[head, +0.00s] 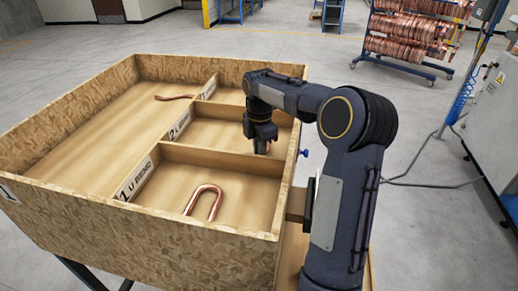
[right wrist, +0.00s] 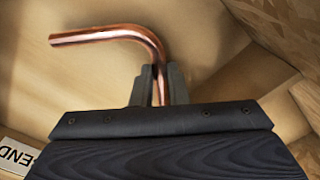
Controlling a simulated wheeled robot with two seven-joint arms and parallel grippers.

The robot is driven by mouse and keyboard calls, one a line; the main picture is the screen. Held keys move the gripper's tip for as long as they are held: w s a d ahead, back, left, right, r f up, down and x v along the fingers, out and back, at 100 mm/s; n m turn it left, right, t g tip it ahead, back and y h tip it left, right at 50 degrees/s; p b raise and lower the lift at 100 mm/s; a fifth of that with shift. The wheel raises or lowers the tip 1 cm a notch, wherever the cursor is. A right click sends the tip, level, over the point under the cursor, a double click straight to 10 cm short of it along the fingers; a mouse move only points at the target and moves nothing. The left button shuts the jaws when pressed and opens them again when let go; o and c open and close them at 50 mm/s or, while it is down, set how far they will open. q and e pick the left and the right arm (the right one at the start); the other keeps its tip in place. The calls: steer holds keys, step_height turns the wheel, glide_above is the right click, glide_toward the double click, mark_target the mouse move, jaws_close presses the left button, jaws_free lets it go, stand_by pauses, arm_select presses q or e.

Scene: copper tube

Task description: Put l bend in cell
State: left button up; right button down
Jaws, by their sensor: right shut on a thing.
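A wooden box in the head view (head: 150,238) has a large left compartment and three cells along its right side. My right gripper (head: 263,146) is low inside the middle cell, whose label (head: 179,126) starts with "2 L". In the right wrist view, this gripper (right wrist: 160,88) is shut on one leg of a copper L bend (right wrist: 118,33). The other leg points left. In the head view the L bend is mostly hidden by the gripper. I cannot tell whether it touches the cell floor. My left gripper is out of view.
A copper U bend (head: 205,200) lies in the front cell, labelled "1 U BEND" (head: 137,178). Another copper piece (head: 174,97) lies in the large compartment near the back. Wooden dividers (head: 225,158) bound the middle cell. A rack of copper coils (head: 410,35) stands beyond the box.

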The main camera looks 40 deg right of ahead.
steer(key=shift+f, duration=0.3)
steer(key=c, duration=1.4)
jaws_free()
steer(key=shift+c, duration=0.2)
step_height(320, 180, up, 12)
